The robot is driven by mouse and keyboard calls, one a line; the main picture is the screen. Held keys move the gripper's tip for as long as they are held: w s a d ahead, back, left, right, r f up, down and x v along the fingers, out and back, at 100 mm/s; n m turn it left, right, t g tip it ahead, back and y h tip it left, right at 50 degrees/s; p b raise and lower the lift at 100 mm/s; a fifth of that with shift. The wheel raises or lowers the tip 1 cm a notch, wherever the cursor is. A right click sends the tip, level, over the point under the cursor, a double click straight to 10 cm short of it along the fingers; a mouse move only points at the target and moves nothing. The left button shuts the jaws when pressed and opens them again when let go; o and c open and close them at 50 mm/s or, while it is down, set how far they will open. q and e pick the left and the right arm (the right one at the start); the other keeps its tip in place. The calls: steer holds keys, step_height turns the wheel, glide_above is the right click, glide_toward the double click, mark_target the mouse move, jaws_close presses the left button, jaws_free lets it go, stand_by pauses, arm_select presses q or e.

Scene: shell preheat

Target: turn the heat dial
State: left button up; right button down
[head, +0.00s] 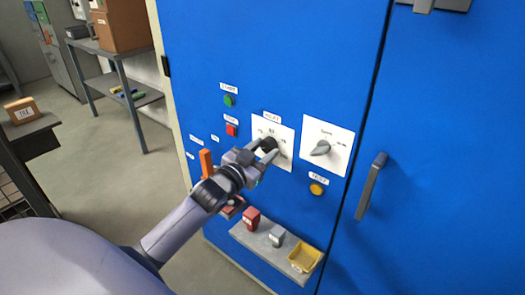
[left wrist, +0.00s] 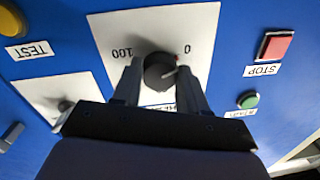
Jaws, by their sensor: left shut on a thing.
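The heat dial (head: 268,143) is a dark round knob on a white plate on the blue cabinet front. My left gripper (head: 267,151) is shut on it, one finger on each side. In the left wrist view, which is upside down, the heat dial (left wrist: 158,71) sits between the fingers of the left gripper (left wrist: 160,82). A small red-and-white mark on its rim points towards the printed 0; 100 is printed on the other side. The fingers hide part of the plate. My right gripper is not in view.
A grey dial (head: 320,148) is on another white plate to the right. Green START (head: 229,100), red STOP (head: 231,130) and yellow TEST (head: 316,189) buttons surround the plates. A door handle (head: 371,186) sticks out at right.

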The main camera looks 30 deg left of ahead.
arm_select(q)
steer(key=m+p, duration=0.1)
steer(key=m, duration=0.4)
steer(key=shift+a, duration=0.1)
steer(key=m, duration=0.6)
steer(key=shift+m+t+h, duration=0.3)
steer(key=m, duration=0.6)
steer(key=shift+a+r+m+h, duration=0.1)
steer(key=shift+a+m+h, duration=0.05)
steer(key=shift+m+h, duration=0.2)
steer(key=m, duration=0.5)
steer(key=shift+r+m+b, duration=0.1)
steer(key=shift+m+b, duration=0.25)
steer(key=o, duration=1.1)
steer(key=shift+c, duration=0.2)
steer(key=shift+s, duration=0.1)
